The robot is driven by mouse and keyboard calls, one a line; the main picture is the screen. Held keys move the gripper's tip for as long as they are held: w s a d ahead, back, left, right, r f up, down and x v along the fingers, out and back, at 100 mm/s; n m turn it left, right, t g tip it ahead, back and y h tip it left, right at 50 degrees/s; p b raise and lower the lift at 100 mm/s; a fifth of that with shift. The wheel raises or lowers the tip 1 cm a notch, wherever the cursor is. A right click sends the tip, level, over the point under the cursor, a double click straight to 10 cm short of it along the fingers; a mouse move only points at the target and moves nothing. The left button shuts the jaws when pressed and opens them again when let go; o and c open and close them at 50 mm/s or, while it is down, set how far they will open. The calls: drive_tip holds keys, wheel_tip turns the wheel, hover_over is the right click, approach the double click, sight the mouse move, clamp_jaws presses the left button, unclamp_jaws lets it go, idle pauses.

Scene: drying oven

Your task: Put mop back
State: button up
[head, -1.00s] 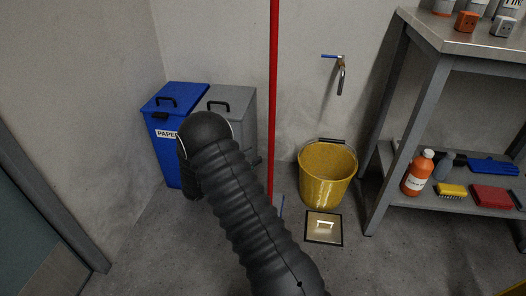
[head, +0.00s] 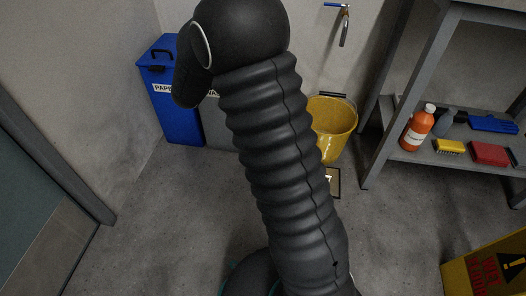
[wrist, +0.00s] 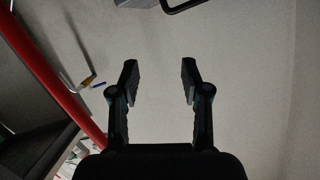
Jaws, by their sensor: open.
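The mop's red pole (wrist: 58,92) runs slantwise down the left side of the wrist view. It stands to the left of my gripper (wrist: 159,72), outside the fingers and apart from them. My gripper is open and empty, with bare wall showing between its two dark fingers. In the head view my arm fills the middle, and neither the mop nor my gripper can be seen there. The mop's head is not visible in either view.
A yellow bucket (head: 335,132) stands on the floor, partly behind my arm, below a wall tap (head: 345,25). A blue bin (head: 175,115) stands left. A metal shelf (head: 400,150) with cleaning things is right, a yellow warning sign (head: 485,268) lower right. Left floor is clear.

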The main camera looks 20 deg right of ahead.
drive_tip(key=s+a+r+n+t+y, duration=0.1)
drive_tip(key=s+a+r+n+y, duration=0.35)
drive_tip(key=r, duration=0.35)
drive_tip(key=s+a+r+n+g+y, duration=0.1)
drive_tip(key=s+a+r+n+y, duration=0.15)
drive_tip(key=s, duration=0.35)
drive_tip(key=s+a+r+n+g+y, duration=0.1)
drive_tip(key=s+y, duration=0.2)
drive_tip(key=s, duration=0.3)
drive_tip(key=s+d+f+n+g, duration=0.1)
drive_tip(key=s+d+f+g, duration=0.1)
drive_tip(key=s, duration=1.1)
drive_tip(key=s+d+f+n+g+h, duration=0.1)
drive_tip(key=s+f+g, duration=0.3)
drive_tip(key=s, duration=1)
drive_tip(key=shift+s+d+n, duration=0.15)
drive_tip(key=shift+d+n, duration=0.35)
drive_tip(key=shift+d, duration=0.3)
wheel_tip(320, 180, up, 5)
drive_tip(key=p, duration=0.5)
drive_tip(key=shift+r, duration=0.2)
